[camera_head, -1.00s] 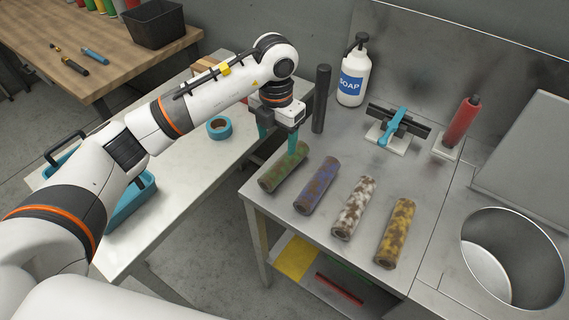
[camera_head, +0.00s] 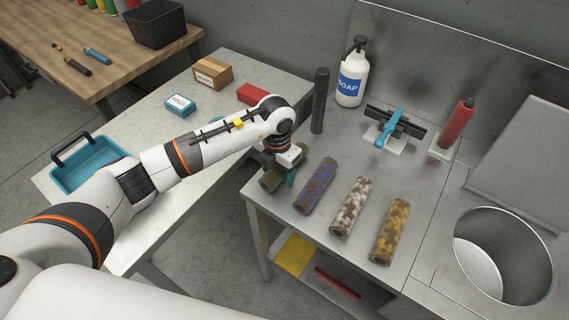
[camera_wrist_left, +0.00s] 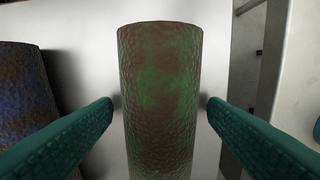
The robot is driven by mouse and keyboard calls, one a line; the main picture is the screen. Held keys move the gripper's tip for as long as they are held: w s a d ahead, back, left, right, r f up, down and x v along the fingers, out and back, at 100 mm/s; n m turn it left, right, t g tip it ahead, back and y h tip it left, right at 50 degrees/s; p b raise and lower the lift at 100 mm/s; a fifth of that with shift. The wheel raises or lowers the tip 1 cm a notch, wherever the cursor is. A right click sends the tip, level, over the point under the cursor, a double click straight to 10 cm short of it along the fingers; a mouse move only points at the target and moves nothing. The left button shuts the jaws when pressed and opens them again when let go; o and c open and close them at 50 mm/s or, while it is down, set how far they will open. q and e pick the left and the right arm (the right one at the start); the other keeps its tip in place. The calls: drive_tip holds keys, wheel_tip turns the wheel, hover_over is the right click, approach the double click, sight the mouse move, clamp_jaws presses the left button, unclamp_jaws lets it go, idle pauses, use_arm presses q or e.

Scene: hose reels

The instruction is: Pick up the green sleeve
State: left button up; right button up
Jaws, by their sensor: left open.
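The green sleeve (camera_head: 270,180), mottled with brown, lies on the metal table at its left edge, partly hidden by my left gripper in the head view. My left gripper (camera_head: 281,178) is over it with teal fingers. In the left wrist view the green sleeve (camera_wrist_left: 160,95) stands between the two open fingers of the left gripper (camera_wrist_left: 160,108), with a gap on each side. My right gripper is not in view.
A blue sleeve (camera_head: 316,186), a white sleeve (camera_head: 352,207) and a yellow sleeve (camera_head: 390,231) lie to the right in a row. A dark upright post (camera_head: 320,101) and a soap bottle (camera_head: 352,75) stand behind. A round basin (camera_head: 500,262) is at right.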

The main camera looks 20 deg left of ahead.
use_arm(q)
drive_tip(key=c, duration=1.1)
